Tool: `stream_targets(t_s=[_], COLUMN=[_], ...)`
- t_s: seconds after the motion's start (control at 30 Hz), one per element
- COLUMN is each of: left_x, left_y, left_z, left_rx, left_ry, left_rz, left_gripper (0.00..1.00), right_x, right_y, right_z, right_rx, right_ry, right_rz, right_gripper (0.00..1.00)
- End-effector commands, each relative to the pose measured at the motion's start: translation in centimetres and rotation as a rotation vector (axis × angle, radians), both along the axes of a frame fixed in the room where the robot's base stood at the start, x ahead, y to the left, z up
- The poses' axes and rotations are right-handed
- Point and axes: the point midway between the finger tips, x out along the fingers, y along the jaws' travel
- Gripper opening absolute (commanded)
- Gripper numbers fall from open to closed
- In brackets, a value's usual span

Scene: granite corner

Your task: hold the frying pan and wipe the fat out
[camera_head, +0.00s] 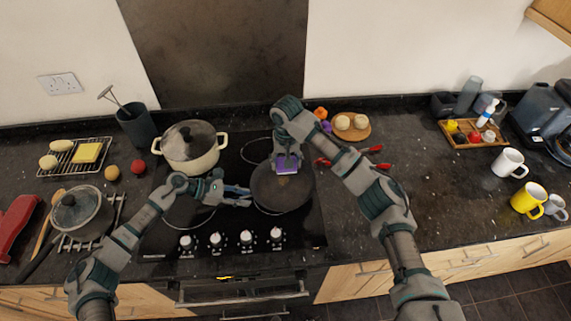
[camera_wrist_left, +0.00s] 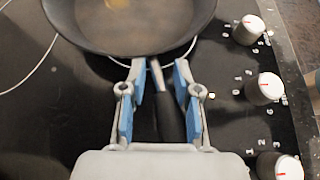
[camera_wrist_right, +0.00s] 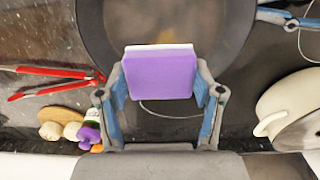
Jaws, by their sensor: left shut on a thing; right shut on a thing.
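The black frying pan (camera_head: 284,192) sits on the hob, with a brownish fat patch (camera_wrist_left: 118,4) on its inside. My left gripper (camera_head: 236,195) has its blue-padded fingers around the pan's dark handle (camera_wrist_left: 168,115) and is shut on it. My right gripper (camera_wrist_right: 162,92) is shut on a purple sponge (camera_wrist_right: 160,76) with a white layer on its far face. In the head view the sponge (camera_head: 287,165) is at the back part of the pan. Whether it touches the pan's surface I cannot tell.
A cream lidded pot (camera_head: 190,158) stands left of the pan. Red-handled tongs (camera_head: 350,161) and a round board (camera_head: 352,127) lie to the right. Hob knobs (camera_head: 246,237) line the front. A lidded saucepan (camera_head: 82,212) is at the left. The right counter's middle is clear.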

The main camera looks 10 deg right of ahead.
Motion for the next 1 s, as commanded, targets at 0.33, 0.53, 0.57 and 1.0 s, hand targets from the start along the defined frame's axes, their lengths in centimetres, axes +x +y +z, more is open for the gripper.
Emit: stream_targets(t_s=[0.33,0.53,0.57,1.0], left_x=[0.1,0.1,0.1,0.1], left_y=[-0.1,-0.1,-0.1,0.0], left_z=[0.2,0.2,0.2,0.2], left_rx=[-0.004,-0.004,-0.004,-0.004], left_ry=[-0.002,-0.002,-0.002,-0.003], left_rz=[0.0,0.0,0.0,0.001], left_gripper=[0.12,0.12,0.12,0.12], right_x=[0.0,-0.1,-0.1,-0.1], right_y=[0.0,0.1,0.1,-0.1], right_z=[0.0,-0.2,-0.2,-2.3], right_rx=[0.0,0.003,0.001,-0.002], right_ry=[0.0,0.002,0.003,0.002], right_rz=[0.0,0.001,0.001,0.0], right_gripper=[0.34,0.34,0.34,0.34])
